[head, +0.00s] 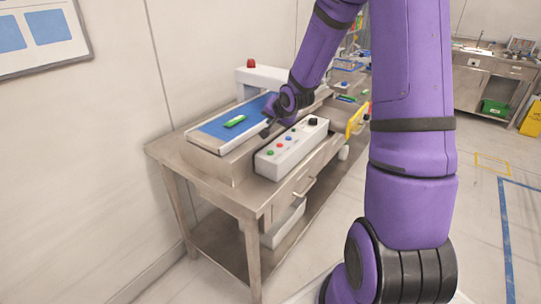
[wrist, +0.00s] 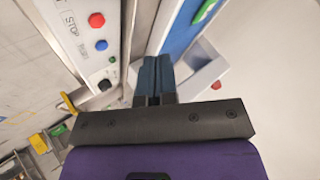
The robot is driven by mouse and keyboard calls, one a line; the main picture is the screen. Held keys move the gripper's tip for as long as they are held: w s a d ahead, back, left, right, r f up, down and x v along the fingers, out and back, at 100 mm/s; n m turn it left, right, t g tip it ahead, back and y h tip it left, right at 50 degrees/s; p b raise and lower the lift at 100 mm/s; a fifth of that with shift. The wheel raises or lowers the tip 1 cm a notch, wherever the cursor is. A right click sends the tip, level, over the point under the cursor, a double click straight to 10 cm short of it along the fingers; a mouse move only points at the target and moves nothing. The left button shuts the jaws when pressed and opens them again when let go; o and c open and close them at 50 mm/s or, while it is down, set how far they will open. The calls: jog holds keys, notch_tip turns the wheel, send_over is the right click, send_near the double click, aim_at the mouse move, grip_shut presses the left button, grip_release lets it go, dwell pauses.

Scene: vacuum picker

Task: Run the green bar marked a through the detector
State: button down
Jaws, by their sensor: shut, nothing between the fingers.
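A green bar (head: 236,121) lies on the blue belt (head: 214,130) of the detector; its mark is too small to read. In the wrist view the bar (wrist: 203,11) shows at the top right on the belt. The detector's white arch (head: 270,74), with a red lamp (head: 250,63) on top, spans the belt beyond the bar. My gripper (head: 265,133) is between the bar and the white control box (head: 290,150), close above the belt's near edge. In the wrist view its fingers (wrist: 157,62) are together and empty.
The control box carries red (wrist: 97,20), blue (wrist: 101,45) and green (head: 270,153) buttons and a black knob (head: 312,121). The box and detector stand on a steel table (head: 160,147) with a drawer. Small coloured items, including a green one (head: 346,98), lie beyond.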

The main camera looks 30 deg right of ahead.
aim_at(272, 152)
jog(key=shift+f, duration=0.15)
jog(key=shift+f, duration=4.25)
jog(key=shift+f, duration=0.2)
jog(key=shift+f, duration=0.2)
